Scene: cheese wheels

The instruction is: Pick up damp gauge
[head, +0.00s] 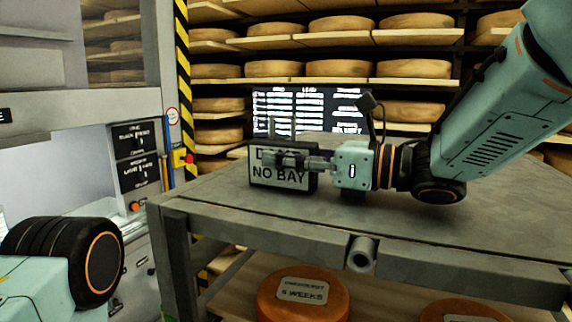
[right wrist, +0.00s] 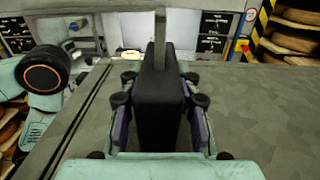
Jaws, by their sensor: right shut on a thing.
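The damp gauge (head: 286,182) appears to be a dark box with a pale face; "NO BAY" is readable, with the upper line partly covered by my gripper. It is upright at the left part of the grey table (head: 400,219); I cannot tell whether its base touches the top. My right gripper (head: 284,159) reaches it from the right and is shut on it. In the right wrist view the dark box (right wrist: 158,115) stands between the fingers (right wrist: 160,98), with a thin upright piece on top. My left gripper is out of view; only my left arm shows.
A lit screen (head: 307,110) stands behind the gauge. Shelves of cheese wheels (head: 340,69) fill the back. Orange labelled wheels (head: 303,297) lie on the lower shelf. A grey cabinet with dark panels (head: 136,157) stands left. The table's right side is mostly clear.

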